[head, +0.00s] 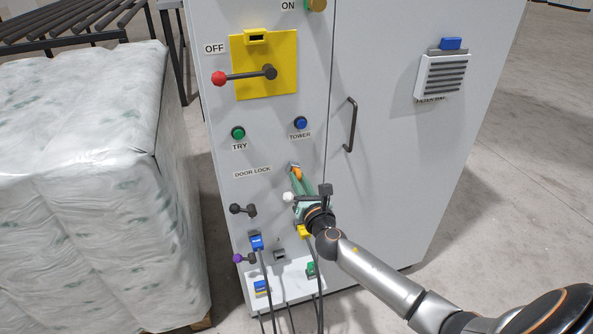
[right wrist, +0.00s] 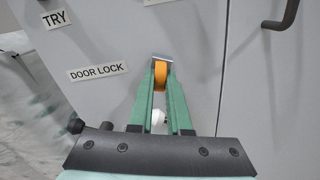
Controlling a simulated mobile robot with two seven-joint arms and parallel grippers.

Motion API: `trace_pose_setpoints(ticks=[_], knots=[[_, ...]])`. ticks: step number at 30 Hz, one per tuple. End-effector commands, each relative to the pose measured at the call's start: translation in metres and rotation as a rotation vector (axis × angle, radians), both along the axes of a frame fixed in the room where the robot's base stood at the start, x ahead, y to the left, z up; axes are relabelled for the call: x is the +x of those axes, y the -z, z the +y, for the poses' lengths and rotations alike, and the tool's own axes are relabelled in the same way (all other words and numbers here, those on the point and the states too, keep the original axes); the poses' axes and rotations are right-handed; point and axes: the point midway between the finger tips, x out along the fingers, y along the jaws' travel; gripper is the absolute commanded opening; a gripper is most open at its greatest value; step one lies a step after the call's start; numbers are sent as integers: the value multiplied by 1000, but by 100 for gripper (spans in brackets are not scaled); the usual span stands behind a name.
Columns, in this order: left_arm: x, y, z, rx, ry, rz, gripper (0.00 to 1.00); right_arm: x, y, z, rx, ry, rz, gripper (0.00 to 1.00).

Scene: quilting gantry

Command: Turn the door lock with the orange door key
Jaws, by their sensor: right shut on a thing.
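The orange door key (right wrist: 161,76) is between the green fingertips of my right gripper (right wrist: 162,85), which is shut on it. In the head view the key (head: 297,174) shows as a small orange patch at the tips of the right gripper (head: 302,178). The key's front end is at the silver door lock (right wrist: 162,57), right of the DOOR LOCK label. The lock (head: 294,165) also shows in the head view. I cannot tell how deep the key sits. My left gripper is out of view.
A red-knobbed lever (head: 245,75) sits on a yellow plate above. Green (head: 238,133) and blue (head: 301,123) buttons are below it. A black door handle (head: 351,125) is to the right. Coloured plugs with cables hang below my gripper. A wrapped pallet (head: 80,190) stands close on the left.

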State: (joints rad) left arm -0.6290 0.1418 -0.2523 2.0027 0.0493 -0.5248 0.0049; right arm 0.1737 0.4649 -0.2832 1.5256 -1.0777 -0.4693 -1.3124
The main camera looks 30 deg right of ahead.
Motion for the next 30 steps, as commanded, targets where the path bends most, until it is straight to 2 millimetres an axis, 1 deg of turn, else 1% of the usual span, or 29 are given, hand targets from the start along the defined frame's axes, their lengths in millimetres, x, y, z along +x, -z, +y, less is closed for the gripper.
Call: trace_pose_setpoints(ticks=[1, 4, 13, 16, 23, 24, 30], knots=[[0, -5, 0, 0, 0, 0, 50, 0, -3, 0, -36, 0, 9, 0], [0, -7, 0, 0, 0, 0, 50, 0, -1, 0, -85, 0, 21, 0], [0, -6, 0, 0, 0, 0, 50, 0, 0, 0, -97, -1, 22, 0], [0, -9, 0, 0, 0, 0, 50, 0, -2, 0, -123, 0, 29, 0], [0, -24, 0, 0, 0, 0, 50, 0, -4, 0, -315, 0, 75, 0], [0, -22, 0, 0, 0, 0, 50, 0, -1, 0, -325, 1, 78, 18], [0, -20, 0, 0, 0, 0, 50, 0, 0, 0, -318, 1, 76, 41]])
